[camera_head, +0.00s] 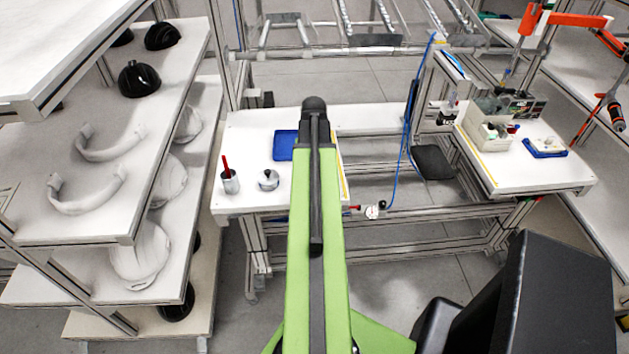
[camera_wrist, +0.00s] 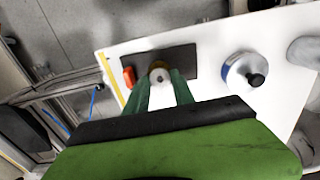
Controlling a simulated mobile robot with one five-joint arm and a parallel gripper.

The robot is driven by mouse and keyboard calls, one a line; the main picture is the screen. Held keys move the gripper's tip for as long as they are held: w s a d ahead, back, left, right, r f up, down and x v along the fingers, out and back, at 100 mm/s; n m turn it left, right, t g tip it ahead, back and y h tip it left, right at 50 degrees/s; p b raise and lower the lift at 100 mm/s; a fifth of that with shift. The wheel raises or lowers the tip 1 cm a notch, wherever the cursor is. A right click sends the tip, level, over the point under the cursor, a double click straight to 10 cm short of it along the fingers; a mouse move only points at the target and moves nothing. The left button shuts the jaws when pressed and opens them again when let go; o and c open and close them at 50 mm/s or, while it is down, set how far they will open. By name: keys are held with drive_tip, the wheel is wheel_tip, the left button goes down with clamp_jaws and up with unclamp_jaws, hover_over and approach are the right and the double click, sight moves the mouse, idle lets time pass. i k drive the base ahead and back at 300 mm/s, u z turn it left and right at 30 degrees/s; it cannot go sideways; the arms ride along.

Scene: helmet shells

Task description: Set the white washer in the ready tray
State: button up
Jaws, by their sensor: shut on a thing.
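In the head view my green arm hides the gripper and washer. A blue tray (camera_head: 284,146) lies on the white table, partly behind my arm. No label shows which tray is the ready tray.
On the white table (camera_head: 245,142) stand a cup with a red stick (camera_head: 230,181) and a round pot with a dark knob (camera_head: 268,180). An orange-red piece (camera_wrist: 129,77) is beside the dark pad. Shelves with helmet shells (camera_head: 139,79) stand left. Another blue tray (camera_head: 543,149) lies right.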

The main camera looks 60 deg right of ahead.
sight(288, 147)
drive_tip(key=k, duration=1.1)
drive_tip(key=z, duration=0.55)
drive_tip(key=i, duration=1.85)
drive_tip(key=u, duration=0.55)
